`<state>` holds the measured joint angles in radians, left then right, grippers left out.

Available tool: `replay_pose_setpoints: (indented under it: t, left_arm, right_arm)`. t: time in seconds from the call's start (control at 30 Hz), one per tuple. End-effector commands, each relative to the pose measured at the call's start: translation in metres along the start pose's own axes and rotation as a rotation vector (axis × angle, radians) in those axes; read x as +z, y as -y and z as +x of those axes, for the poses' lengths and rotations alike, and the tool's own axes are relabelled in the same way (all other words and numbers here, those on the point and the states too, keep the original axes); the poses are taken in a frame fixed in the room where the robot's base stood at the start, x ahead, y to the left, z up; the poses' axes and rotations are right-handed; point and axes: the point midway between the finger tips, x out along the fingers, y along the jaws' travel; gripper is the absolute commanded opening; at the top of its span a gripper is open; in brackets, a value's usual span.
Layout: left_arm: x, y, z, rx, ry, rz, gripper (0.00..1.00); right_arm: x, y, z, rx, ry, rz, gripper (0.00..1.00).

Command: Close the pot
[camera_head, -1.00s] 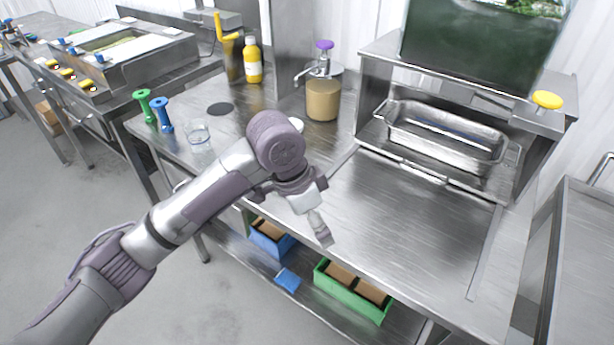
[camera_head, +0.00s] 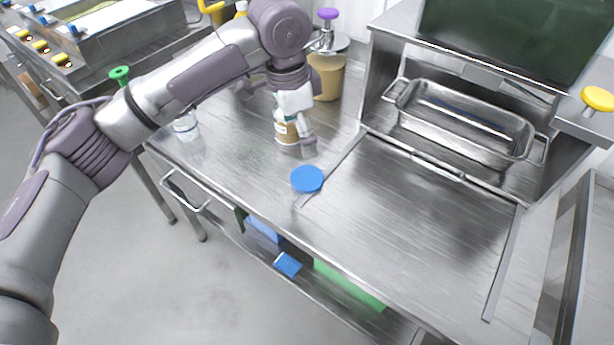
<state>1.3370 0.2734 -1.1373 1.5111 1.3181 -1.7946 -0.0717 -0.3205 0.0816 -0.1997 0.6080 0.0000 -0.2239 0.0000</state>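My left gripper (camera_head: 295,125) points down over the worktop, in front of a small jar (camera_head: 286,131) with brown contents and a pale label. The gripper covers the jar's upper part, so I cannot see whether it has a lid, or whether the fingers touch it. One fingertip shows at the jar's right side; the finger gap is hidden. A flat blue disc (camera_head: 307,179), like a lid, lies on the worktop just in front of the gripper, apart from it. My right gripper is out of view.
A brown pump container (camera_head: 328,75) with a purple knob stands behind the gripper. A clear cup (camera_head: 186,127) stands at left. A metal tray (camera_head: 465,120) sits at the back right under a raised shelf. The worktop's front right is clear.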

Motion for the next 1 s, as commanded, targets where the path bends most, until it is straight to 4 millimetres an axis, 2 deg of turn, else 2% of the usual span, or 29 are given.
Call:
replay_pose_setpoints:
  t: [0.2, 0.3, 0.43, 0.83, 1.0]
  left_arm:
    - [0.001, -0.001, 0.044, 0.003, 0.002, -0.001, 1.00]
    - [0.001, 0.000, 0.059, 0.001, 0.002, -0.001, 1.00]
    - [0.001, 0.000, 0.070, 0.001, 0.001, 0.001, 1.00]
    - [0.001, 0.000, 0.076, 0.001, 0.002, 0.001, 1.00]
    - [0.003, 0.001, 0.100, 0.002, 0.004, -0.001, 1.00]
  right_arm:
    - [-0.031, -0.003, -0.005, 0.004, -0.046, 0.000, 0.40]
    - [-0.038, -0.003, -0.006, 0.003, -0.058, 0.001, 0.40]
    - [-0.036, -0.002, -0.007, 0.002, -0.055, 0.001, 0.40]
    - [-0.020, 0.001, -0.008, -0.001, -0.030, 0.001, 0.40]
    - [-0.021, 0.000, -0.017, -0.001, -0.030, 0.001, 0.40]
